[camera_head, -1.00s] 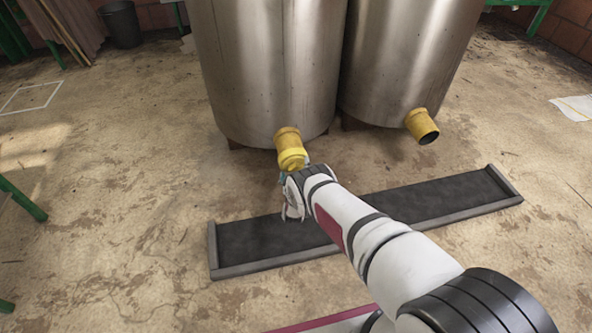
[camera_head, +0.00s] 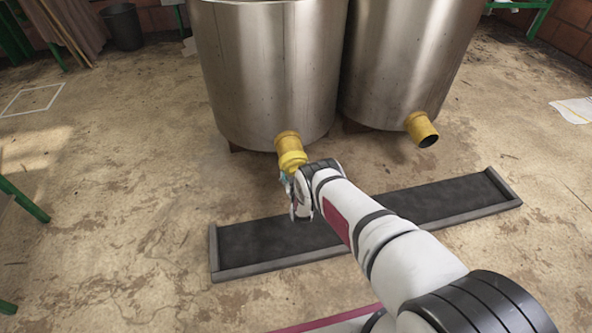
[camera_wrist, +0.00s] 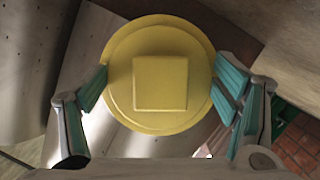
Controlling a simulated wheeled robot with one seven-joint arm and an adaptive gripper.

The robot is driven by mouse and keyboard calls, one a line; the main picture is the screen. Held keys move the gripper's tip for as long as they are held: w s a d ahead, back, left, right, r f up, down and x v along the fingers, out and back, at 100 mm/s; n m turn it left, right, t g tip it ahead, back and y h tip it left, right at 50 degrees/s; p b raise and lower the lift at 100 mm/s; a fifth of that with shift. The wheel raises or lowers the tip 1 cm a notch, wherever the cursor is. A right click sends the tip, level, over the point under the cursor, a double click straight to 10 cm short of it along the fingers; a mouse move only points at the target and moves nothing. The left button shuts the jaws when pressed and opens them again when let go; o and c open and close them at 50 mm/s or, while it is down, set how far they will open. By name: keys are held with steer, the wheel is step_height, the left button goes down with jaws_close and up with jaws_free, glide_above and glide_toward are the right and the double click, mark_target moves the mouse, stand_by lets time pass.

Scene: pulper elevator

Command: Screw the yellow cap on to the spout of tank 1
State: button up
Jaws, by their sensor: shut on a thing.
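The yellow cap (camera_wrist: 160,75) fills the middle of the wrist view, its square boss facing the camera. My gripper (camera_wrist: 160,88) is shut on it, with a teal-padded finger at each side of the rim. In the head view the cap (camera_head: 292,160) sits at the mouth of the yellow spout (camera_head: 287,141) of the left steel tank (camera_head: 265,70), roughly in line with it. My gripper (camera_head: 286,181) is partly hidden by my wrist. Whether the threads are engaged cannot be seen. No tank number is legible.
A second steel tank (camera_head: 400,65) stands at the right with an open, uncapped yellow spout (camera_head: 422,130). A low dark trough (camera_head: 270,240) with raised grey edges lies on the floor under my arm. Bare floor (camera_head: 110,220) is clear at the left.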

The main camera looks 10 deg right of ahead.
steer(key=shift+w+r+m+y, duration=0.1)
steer(key=shift+w+m+y, duration=0.05)
steer(key=shift+m+y, duration=0.8)
steer(key=m+y+b, duration=0.1)
steer(key=m+y, duration=0.1)
steer(key=shift+m, duration=0.35)
steer(key=shift+d+m+y, duration=0.1)
steer(key=shift+m+y, duration=0.35)
steer(key=shift+m, duration=0.25)
steer(key=m+y, duration=0.2)
steer(key=m, duration=0.1)
steer(key=shift+w+r+t, duration=0.1)
steer(key=shift+t, duration=0.3)
steer(key=shift+c, duration=0.2)
steer(key=o, duration=1.2)
steer(key=shift+o, duration=0.2)
